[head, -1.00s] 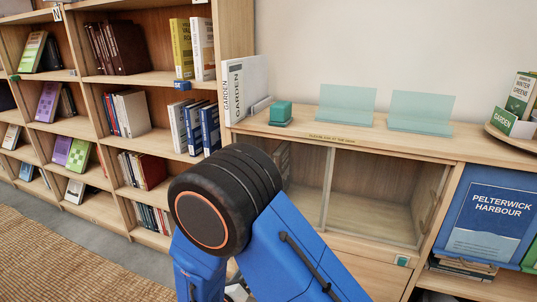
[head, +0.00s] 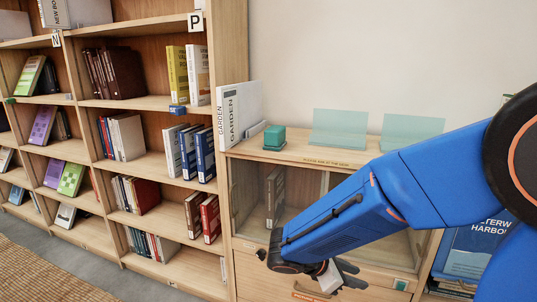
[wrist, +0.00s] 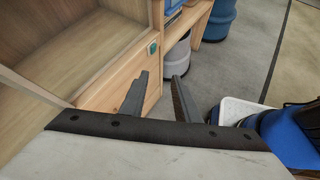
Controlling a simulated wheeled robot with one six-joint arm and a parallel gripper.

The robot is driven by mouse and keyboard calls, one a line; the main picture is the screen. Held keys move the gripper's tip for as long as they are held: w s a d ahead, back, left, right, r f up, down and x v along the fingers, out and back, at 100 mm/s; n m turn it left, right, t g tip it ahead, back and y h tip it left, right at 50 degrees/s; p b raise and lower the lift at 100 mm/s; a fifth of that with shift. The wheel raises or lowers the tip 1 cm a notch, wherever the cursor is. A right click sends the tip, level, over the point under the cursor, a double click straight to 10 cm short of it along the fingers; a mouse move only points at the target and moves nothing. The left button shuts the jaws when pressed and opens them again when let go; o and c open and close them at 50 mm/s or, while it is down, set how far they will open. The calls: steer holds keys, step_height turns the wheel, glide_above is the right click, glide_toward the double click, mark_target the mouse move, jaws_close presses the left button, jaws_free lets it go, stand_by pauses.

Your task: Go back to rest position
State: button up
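My blue arm reaches in from the right of the head view and slopes down to the left. My gripper (head: 352,275) is at its lower end, in front of the lower part of the glass-fronted cabinet (head: 240,200). In the wrist view my gripper (wrist: 158,76) shows two dark fingers standing apart with nothing between them. The cabinet front and the floor lie beyond the fingers. The arm hides part of the cabinet and its right side.
Tall bookshelves (head: 158,104) with books stand at the left. A teal box (head: 274,136) and clear stands (head: 340,128) sit on the cabinet top. A white tray (wrist: 238,108) and bins (wrist: 178,62) show in the wrist view. Grey floor (wrist: 232,60) is open beyond.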

steer(key=s+d+r+m+t+y, duration=0.1)
steer(key=s+r+m+y, duration=0.3)
steer(key=s+m, duration=0.4)
steer(key=s+d+r+m+y, duration=0.4)
steer(key=s+m+y, duration=0.2)
steer(key=s+m, duration=0.3)
steer(key=shift+s+d+r+m+t, duration=0.15)
steer(key=shift+s+r+m+t, duration=0.2)
steer(key=shift+m, duration=0.85)
steer(key=shift+w, duration=0.2)
